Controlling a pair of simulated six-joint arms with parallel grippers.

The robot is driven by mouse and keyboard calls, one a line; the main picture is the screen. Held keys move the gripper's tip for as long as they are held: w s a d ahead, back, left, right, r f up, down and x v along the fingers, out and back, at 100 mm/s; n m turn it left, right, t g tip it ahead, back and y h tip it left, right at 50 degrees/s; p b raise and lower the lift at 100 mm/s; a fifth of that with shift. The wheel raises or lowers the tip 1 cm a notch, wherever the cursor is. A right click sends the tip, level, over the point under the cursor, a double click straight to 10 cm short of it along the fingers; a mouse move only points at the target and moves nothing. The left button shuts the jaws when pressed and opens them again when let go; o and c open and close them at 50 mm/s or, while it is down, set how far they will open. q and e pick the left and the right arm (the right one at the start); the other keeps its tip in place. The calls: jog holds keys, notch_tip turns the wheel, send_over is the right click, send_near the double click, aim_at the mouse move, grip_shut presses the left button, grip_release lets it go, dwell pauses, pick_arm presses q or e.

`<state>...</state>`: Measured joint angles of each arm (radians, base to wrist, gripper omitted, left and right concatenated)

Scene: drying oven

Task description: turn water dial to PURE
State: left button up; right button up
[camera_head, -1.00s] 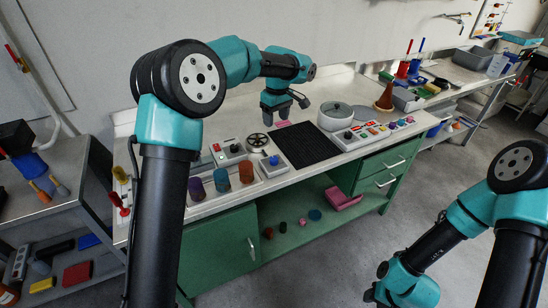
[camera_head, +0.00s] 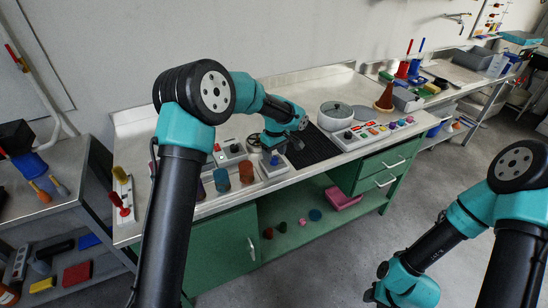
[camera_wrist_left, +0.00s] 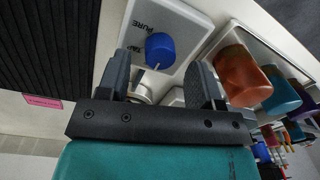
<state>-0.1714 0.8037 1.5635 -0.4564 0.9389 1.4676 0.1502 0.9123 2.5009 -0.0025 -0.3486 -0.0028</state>
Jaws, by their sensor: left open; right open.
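The water dial is a blue knob (camera_wrist_left: 160,48) on a white box (camera_wrist_left: 186,22) marked PURE and TAP, in the left wrist view. A thin pale mark shows at the knob's lower edge; I cannot tell clearly which label it points to. In the head view the blue knob (camera_head: 275,160) shows just below my left gripper (camera_head: 285,148). My left gripper is open and empty; in the wrist view its fingers (camera_wrist_left: 160,80) lie either side of the knob's line, and contact is not visible. My right gripper (camera_head: 371,293) is low at the right, away from the bench, and holds nothing visible.
Orange, blue and purple cups (camera_head: 221,180) stand in a tray left of the dial. A panel with a red knob (camera_head: 234,148) is behind the cups.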

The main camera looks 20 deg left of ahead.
pick_arm(q)
jog(key=shift+f, duration=1.05)
jog(key=c, duration=0.9)
